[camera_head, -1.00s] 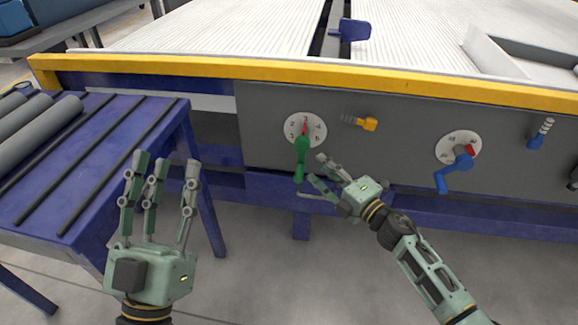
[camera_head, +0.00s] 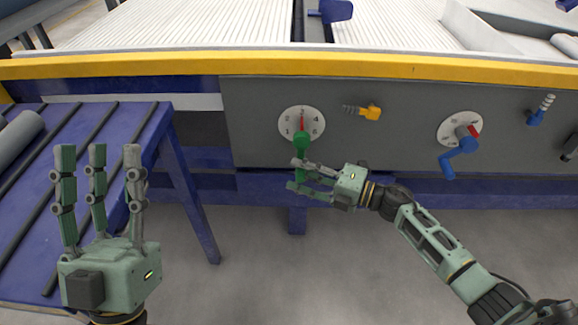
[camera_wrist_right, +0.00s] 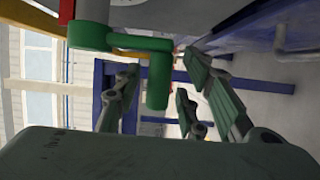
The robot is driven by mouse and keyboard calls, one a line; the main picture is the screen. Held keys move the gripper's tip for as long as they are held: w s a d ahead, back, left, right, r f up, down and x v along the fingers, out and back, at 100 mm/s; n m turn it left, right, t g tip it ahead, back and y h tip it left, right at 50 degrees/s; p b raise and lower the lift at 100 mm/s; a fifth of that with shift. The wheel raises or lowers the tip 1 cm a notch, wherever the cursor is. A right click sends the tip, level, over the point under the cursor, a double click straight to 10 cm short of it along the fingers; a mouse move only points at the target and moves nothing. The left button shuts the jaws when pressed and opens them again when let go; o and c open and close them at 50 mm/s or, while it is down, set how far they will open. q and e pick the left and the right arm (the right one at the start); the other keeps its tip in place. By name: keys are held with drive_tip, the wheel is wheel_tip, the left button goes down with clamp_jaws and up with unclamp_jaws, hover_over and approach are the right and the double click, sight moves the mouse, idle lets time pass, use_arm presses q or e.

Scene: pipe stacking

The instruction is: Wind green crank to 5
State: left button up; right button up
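The green crank (camera_head: 300,144) sits on the front of a white numbered dial (camera_head: 301,124) on the grey panel, its arm hanging down. A red pointer (camera_head: 302,124) on the dial points up; the digits are too small to read surely. My right gripper (camera_head: 297,175) is at the crank's lower end, fingers pointing left. In the right wrist view the green handle (camera_wrist_right: 158,75) lies between the fingers, with gaps beside it, so the gripper is open. My left gripper (camera_head: 97,152) is open and empty, fingers up, left of the crank.
A blue crank (camera_head: 460,150) with its own dial is further right on the panel. A yellow knob (camera_head: 371,112) and a blue knob (camera_head: 536,116) are also there. A blue rack (camera_head: 85,170) holding a grey pipe (camera_head: 18,138) stands left. Floor below the panel is clear.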

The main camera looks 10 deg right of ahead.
drive_tip(key=shift+w+a, duration=0.15)
drive_tip(key=shift+a, duration=0.1)
drive_tip(key=shift+d, duration=0.1)
drive_tip(key=shift+c, duration=0.3)
clamp_jaws()
